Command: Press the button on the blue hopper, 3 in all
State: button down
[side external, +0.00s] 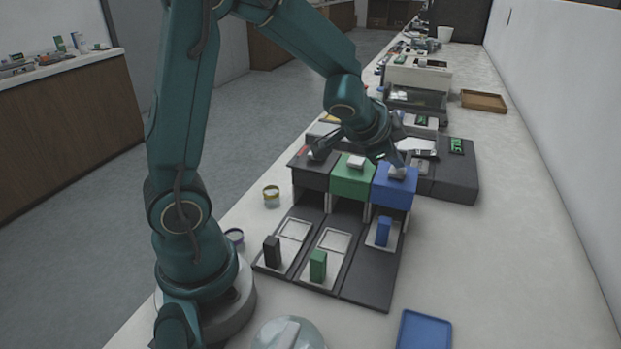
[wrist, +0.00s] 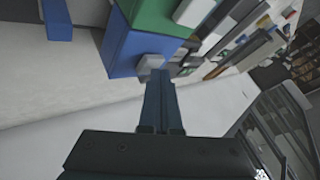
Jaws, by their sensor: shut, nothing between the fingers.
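The blue hopper (side external: 392,190) is the rightmost of three hoppers in the side view, with a pale button (side external: 397,174) on top. In the wrist view the blue hopper (wrist: 122,55) is at upper left, and its grey button (wrist: 150,64) shows just beyond my fingertips. My gripper (side external: 402,163) is shut and empty, right over the button. In the wrist view its closed fingers (wrist: 160,76) point at the button; I cannot tell whether they touch it. A blue block (side external: 383,231) stands on a light plate below the blue hopper.
A green hopper (side external: 352,181) and a black hopper (side external: 311,173) stand to the left. A black block (side external: 271,252) and a green block (side external: 318,266) stand on the dark base. A blue tray (side external: 424,331) lies at the front.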

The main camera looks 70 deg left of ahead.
aim_at(393, 172)
jog(key=shift+f, duration=0.1)
dwell(0.3)
jog(key=shift+r, duration=0.9)
jog(key=shift+r, duration=2.5)
dwell(0.5)
notch_tip(393, 172, up, 4)
jog(key=shift+f, duration=0.1)
jog(key=shift+f, duration=0.1)
jog(key=shift+f, duration=4.35)
